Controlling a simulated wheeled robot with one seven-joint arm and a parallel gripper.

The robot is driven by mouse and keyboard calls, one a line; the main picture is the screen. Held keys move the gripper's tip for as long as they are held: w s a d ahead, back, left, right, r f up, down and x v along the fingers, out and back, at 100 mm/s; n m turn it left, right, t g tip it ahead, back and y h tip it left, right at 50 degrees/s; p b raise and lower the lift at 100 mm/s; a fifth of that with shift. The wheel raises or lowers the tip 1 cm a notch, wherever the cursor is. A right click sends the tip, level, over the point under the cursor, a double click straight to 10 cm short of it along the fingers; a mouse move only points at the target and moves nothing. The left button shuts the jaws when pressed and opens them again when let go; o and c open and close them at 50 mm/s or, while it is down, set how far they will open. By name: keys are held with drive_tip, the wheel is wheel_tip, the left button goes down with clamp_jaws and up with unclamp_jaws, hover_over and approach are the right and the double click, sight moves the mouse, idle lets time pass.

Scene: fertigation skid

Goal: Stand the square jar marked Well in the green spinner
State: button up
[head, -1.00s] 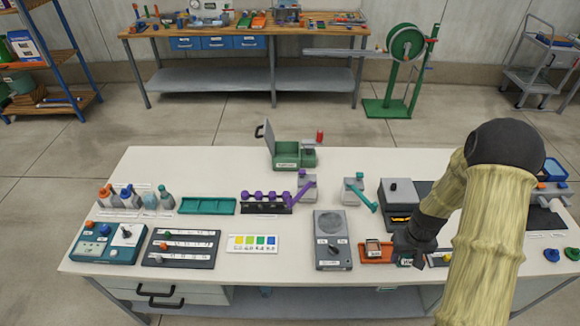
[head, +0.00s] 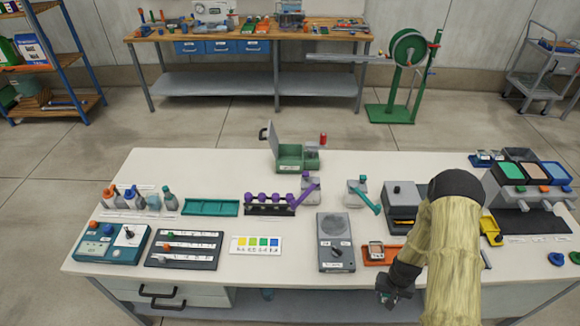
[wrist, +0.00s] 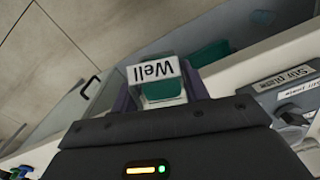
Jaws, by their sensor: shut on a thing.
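The square jar marked Well (wrist: 154,71) is clear with teal contents and a white label, which reads upside down in the wrist view. My gripper (wrist: 157,88) is shut on it, one finger on each side. In the head view my gripper (head: 392,296) is at the table's front edge, right of centre, and the jar is hard to make out there. A green box with a raised grey lid (head: 291,155), likely the green spinner, stands at the back middle of the table, far from my gripper. Its inside is hard to see.
Purple (head: 307,190) and teal (head: 365,197) levered devices stand between my gripper and the green box. A grey dial box (head: 335,243) and an orange tray (head: 376,254) are near the front. A white patch of table is clear left of the green box.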

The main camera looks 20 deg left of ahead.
wheel_tip(320, 180, down, 11)
drive_tip(key=b, duration=0.8)
drive_tip(key=shift+s+f, duration=0.2)
drive_tip(key=shift+s, duration=0.25)
